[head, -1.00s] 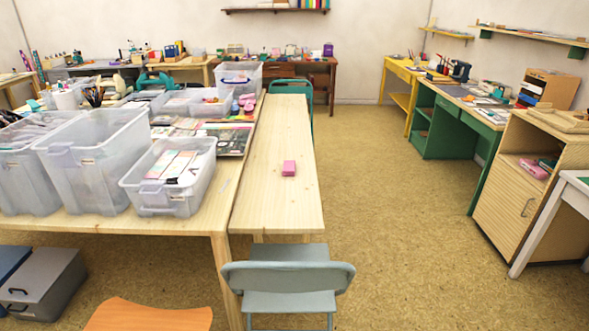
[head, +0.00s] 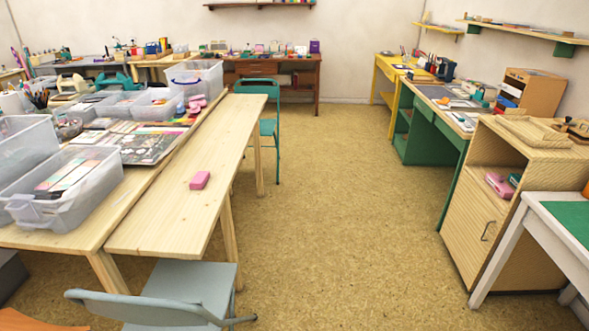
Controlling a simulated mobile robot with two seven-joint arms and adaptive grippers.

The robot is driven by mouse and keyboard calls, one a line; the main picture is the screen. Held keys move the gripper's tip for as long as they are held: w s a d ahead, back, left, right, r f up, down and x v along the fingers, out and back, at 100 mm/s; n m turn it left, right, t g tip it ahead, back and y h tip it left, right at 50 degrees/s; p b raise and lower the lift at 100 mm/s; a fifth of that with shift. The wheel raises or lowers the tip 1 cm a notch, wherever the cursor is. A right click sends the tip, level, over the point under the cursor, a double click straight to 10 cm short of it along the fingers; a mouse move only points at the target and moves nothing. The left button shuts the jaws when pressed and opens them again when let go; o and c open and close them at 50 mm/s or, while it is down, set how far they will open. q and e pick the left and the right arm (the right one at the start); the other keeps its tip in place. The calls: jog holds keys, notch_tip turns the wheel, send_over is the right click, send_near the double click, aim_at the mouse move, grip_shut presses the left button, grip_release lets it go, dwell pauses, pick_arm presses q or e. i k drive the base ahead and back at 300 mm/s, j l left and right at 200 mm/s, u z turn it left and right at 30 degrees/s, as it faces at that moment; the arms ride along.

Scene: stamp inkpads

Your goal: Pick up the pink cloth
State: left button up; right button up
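A small pink object (head: 200,180) lies alone on the narrow light-wood table. It looks like a folded cloth or a block; I cannot tell which. Another pink item (head: 499,186) lies beside a dark green one on the open shelf of the wooden cabinet (head: 470,228) at the right. More small pink items (head: 195,103) sit on the large table near the clear bins. Neither of my grippers is in view.
A grey-blue chair (head: 172,297) stands at the near end of the narrow table (head: 165,220), and a teal chair (head: 268,115) at its far side. A white-legged table (head: 537,230) stands at the near right. The floor (head: 345,220) between is clear.

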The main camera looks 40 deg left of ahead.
aim_at(200, 179)
jog(key=i+u, duration=0.2)
jog(key=i, duration=0.25)
jog(key=i+l+u, duration=0.2)
jog(key=i, duration=0.25)
jog(key=i+l+u, duration=0.2)
jog(key=i, duration=0.3)
jog(key=i+l+u, duration=0.25)
jog(key=i, duration=0.15)
jog(key=i+u, duration=0.7)
jog(key=u, duration=0.2)
jog(key=i+l+u, duration=0.25)
jog(key=u, duration=0.2)
jog(key=i+l+u, duration=0.4)
jog(key=k+j, duration=0.05)
jog(key=j, duration=0.05)
